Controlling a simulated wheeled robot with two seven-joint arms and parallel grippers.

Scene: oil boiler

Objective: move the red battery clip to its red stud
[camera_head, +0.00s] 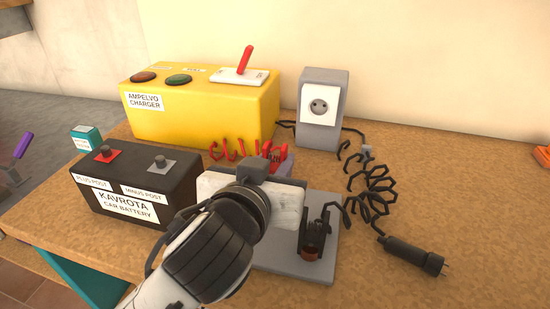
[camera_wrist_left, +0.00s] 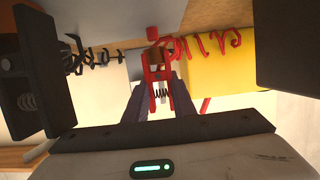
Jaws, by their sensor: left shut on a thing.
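The red battery clip (camera_head: 279,153) stands just beyond my left gripper in the head view, largely hidden by it. The left wrist view shows the clip (camera_wrist_left: 160,72) between the two fingers of my left gripper (camera_wrist_left: 159,95), which is shut on it. The clip is over or close to the grey plate (camera_head: 318,262); I cannot tell whether it touches. The red stud (camera_head: 105,152), with its red square base, is on top of the dark car battery (camera_head: 180,184), at the plus post, left of the gripper. My right gripper is not in view.
The yellow charger (camera_head: 200,106) stands behind, with a coiled red cable (camera_head: 228,148). A black clip (camera_head: 314,236) is on the plate's right side. A grey socket box (camera_head: 322,108), coiled black cable (camera_head: 372,185) and plug (camera_head: 412,254) are right. The minus post (camera_head: 160,161) neighbours the red stud.

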